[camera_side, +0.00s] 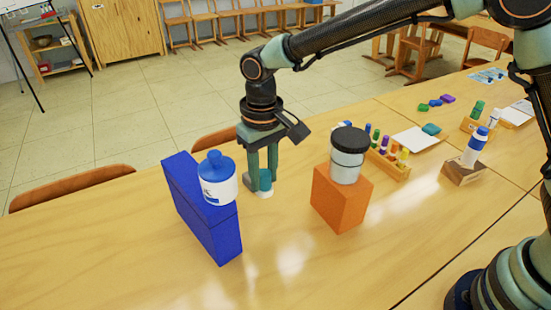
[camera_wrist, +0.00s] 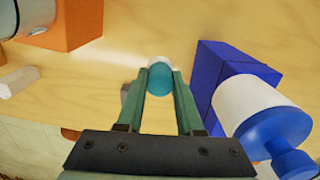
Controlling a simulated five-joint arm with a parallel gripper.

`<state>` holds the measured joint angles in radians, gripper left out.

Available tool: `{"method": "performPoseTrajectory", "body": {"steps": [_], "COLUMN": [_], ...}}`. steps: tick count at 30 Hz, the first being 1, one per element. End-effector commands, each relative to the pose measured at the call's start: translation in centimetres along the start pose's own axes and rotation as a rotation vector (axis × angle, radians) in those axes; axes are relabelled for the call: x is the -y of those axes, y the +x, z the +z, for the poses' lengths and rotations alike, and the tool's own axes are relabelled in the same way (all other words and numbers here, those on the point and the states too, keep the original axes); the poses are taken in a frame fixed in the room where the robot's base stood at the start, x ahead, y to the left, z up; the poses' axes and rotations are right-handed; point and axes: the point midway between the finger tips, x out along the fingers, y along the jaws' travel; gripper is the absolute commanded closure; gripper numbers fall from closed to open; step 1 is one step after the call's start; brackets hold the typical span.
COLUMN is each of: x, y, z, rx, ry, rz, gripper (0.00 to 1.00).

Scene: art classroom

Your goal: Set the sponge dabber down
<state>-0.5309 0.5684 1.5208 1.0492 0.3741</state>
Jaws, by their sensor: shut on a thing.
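The sponge dabber (camera_side: 265,180) is small, with a teal body and a white end. It is between the fingers of my gripper (camera_side: 262,176), white end down, low over the table (camera_side: 290,262). I cannot tell whether the white end touches the wood. In the wrist view the dabber (camera_wrist: 160,78) sits between the fingertips of my gripper (camera_wrist: 161,80), which is shut on it. The fingers hide part of its sides.
A blue block (camera_side: 205,222) with a white, blue-capped bottle (camera_side: 217,184) stands close on the left. An orange block (camera_side: 340,201) bearing a black-lidded jar (camera_side: 347,160) stands on the right. The table in front is clear. A rack of coloured bottles (camera_side: 388,163) is farther right.

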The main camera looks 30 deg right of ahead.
Motion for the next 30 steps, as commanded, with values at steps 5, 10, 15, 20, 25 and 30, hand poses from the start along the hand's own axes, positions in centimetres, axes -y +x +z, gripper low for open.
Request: {"method": "performPoseTrajectory", "body": {"steps": [5,10,15,20,25,30], "x": [0.0,0.0,0.0,0.0,0.0,0.0], "y": [4.1,6.1,7.5,9.8,10.7,10.6], "z": [0.1,0.0,0.1,0.1,0.0,0.0], "rx": [0.005,0.002,0.002,0.003,0.0,-0.001], "ry": [0.0,0.0,0.0,0.0,0.0,0.0], "rz": [0.002,0.001,0.001,0.001,0.0,0.0], "gripper": [1.0,1.0,1.0,1.0,1.0,1.0]}}
